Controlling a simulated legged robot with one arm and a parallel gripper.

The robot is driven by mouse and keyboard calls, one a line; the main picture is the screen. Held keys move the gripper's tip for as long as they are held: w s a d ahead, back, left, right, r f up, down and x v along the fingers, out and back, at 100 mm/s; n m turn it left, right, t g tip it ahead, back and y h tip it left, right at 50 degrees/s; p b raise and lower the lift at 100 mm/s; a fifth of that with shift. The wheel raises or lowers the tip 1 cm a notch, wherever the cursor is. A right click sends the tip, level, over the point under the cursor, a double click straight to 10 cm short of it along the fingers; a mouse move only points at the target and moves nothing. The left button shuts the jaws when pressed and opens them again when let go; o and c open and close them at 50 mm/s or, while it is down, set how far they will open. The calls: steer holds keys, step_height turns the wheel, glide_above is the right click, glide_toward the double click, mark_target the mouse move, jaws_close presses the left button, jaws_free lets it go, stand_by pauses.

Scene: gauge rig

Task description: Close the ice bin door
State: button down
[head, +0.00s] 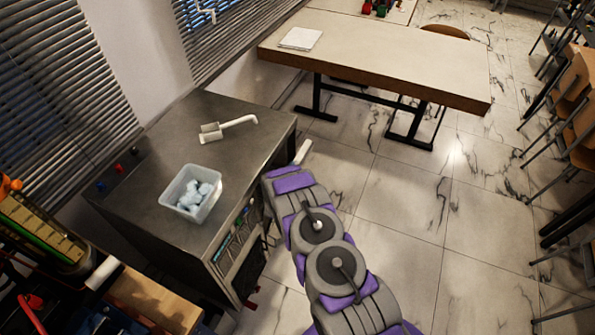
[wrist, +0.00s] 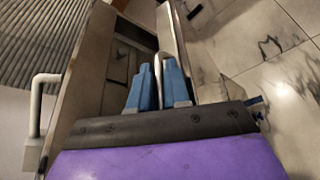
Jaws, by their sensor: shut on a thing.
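The ice bin is a grey metal cabinet (head: 222,125) with a dark steel top, at left in the head view. Its door (wrist: 168,32) shows in the wrist view as a pale upright panel seen nearly edge-on. It stands ajar, with the dark inside of the bin (wrist: 122,55) to its left. A pale end that looks like part of the door (head: 302,152) shows beside the bin's right corner. My gripper (wrist: 158,66) has blue fingers and is shut on the door's edge. In the head view my purple and grey arm hides the fingers and most of the door.
A long table (head: 380,60) stands behind. Chairs (head: 575,100) line the right. The tiled floor (head: 400,200) between is clear.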

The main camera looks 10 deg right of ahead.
steer(key=shift+s+f, duration=0.15)
steer(key=shift+f, duration=0.1)
steer(key=c, duration=1.4)
jaws_free()
steer(key=shift+a, duration=0.1)
steer(key=shift+o, duration=1.1)
steer(key=shift+r, duration=0.1)
steer(key=p+v, duration=0.2)
steer(key=v, duration=1.5)
steer(key=shift+r, duration=0.1)
steer(key=shift+c, duration=0.3)
